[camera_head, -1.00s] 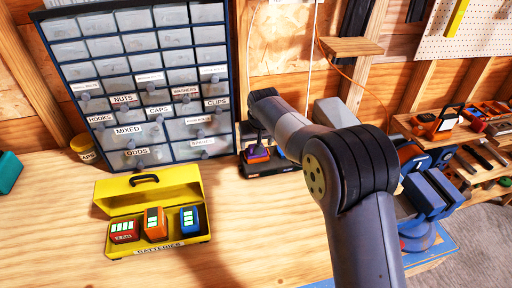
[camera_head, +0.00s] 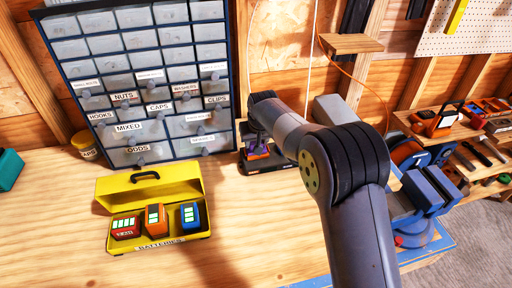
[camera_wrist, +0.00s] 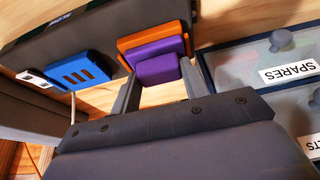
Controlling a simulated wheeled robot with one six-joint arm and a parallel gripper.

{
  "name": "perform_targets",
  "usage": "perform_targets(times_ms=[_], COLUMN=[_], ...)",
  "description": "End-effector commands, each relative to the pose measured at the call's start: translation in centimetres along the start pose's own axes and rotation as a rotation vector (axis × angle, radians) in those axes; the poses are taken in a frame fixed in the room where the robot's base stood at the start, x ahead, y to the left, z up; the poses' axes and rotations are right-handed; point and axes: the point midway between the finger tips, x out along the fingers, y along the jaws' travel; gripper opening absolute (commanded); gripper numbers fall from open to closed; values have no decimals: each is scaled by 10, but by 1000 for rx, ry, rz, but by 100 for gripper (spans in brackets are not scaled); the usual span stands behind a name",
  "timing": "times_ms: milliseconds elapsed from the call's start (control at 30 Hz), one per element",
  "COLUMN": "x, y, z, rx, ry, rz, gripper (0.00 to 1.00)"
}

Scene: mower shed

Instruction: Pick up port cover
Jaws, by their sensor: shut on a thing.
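The port cover (camera_wrist: 157,70), a purple piece with an orange part behind it, is between the two fingers of my gripper (camera_wrist: 162,66) in the wrist view. The fingers are shut on its sides. It is at the edge of a dark charger-like unit (camera_wrist: 95,38), and I cannot tell whether it still touches that unit. In the head view the purple and orange piece (camera_head: 257,152) shows small below my wrist, over the dark unit (camera_head: 268,164) on the bench. My arm hides part of it there.
A blue slotted block (camera_wrist: 80,68) sits on the unit beside the cover. The labelled drawer cabinet (camera_head: 70,72) stands close on the left. A yellow battery box (camera_head: 190,232) is on the bench in front. A blue vise (camera_head: 432,190) is to the right.

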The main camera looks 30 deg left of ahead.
Motion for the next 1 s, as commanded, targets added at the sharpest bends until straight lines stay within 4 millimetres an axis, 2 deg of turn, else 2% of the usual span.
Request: perform_targets(times_ms=[133, 367, 467, 800, 1000], x=[0, -4, -16, -76, -89], y=[0, 0, 0, 0, 0], z=[0, -2, -8, -32, -37], rx=[0, 0, 0, 0, 0], ry=[1, 2, 5, 4, 1], rz=[0, 0, 0, 0, 0], gripper=[11, 11, 11, 11, 11])
